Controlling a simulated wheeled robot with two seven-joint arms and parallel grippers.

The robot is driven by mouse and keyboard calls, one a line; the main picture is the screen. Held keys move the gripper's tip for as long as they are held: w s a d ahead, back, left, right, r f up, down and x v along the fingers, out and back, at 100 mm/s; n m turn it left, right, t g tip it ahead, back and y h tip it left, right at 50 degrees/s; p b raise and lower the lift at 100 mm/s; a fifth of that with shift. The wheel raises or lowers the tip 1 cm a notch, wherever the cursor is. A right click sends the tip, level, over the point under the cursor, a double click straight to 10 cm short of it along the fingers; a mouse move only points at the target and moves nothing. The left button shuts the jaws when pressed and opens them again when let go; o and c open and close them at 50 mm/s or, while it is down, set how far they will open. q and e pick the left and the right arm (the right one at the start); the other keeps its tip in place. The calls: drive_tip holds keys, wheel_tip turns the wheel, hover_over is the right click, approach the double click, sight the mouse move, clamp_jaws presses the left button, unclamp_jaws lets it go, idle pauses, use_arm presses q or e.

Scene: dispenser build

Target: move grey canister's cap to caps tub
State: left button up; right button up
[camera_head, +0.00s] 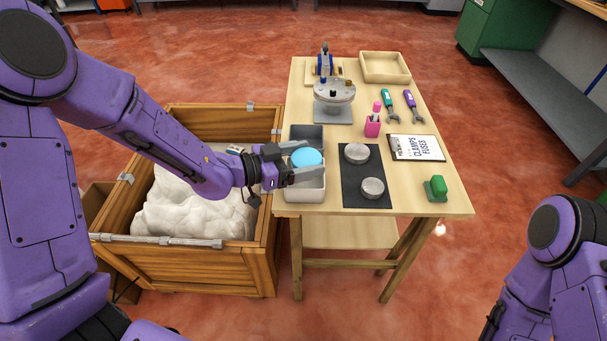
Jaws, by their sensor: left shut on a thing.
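My left gripper (313,160) reaches in from the left. It is shut on a round light-blue cap (306,157), one finger on its far side and one on its near side. The cap is over the white tub (305,195) at the table's left front edge; its height above the tub is hard to judge. Two round grey canisters stand on the black mat to the right, one farther back (357,153) and one nearer (373,188). My right gripper is out of view; only part of that arm shows at lower right.
A dark grey tub (306,135) sits behind the white one. Farther back are a turntable device (334,92) and an empty wooden tray (385,67). A pink holder (372,127), a clipboard (416,148) and a green block (438,186) stand right. A wooden crate (190,262) is left of the table.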

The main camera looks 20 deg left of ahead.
use_arm(q)
wheel_tip(320, 180, down, 2)
drive_tip(key=shift+f+b, duration=0.15)
drive_tip(key=shift+b, duration=0.25)
drive_tip(key=shift+w, duration=0.1)
drive_tip(key=shift+r, duration=0.25)
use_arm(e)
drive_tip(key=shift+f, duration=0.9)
use_arm(q)
drive_tip(key=shift+f, duration=0.6)
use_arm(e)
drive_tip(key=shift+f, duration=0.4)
use_arm(q)
drive_tip(key=o, duration=1.1)
drive_tip(key=shift+s, duration=0.2)
drive_tip(key=shift+o, duration=0.2)
drive_tip(key=shift+r, duration=0.1)
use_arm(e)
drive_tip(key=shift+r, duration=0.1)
use_arm(q)
drive_tip(key=shift+r+p, duration=0.4)
drive_tip(key=shift+r, duration=0.15)
drive_tip(key=v, duration=1.1)
drive_tip(key=shift+a+p, duration=0.4)
drive_tip(key=shift+a, duration=0.05)
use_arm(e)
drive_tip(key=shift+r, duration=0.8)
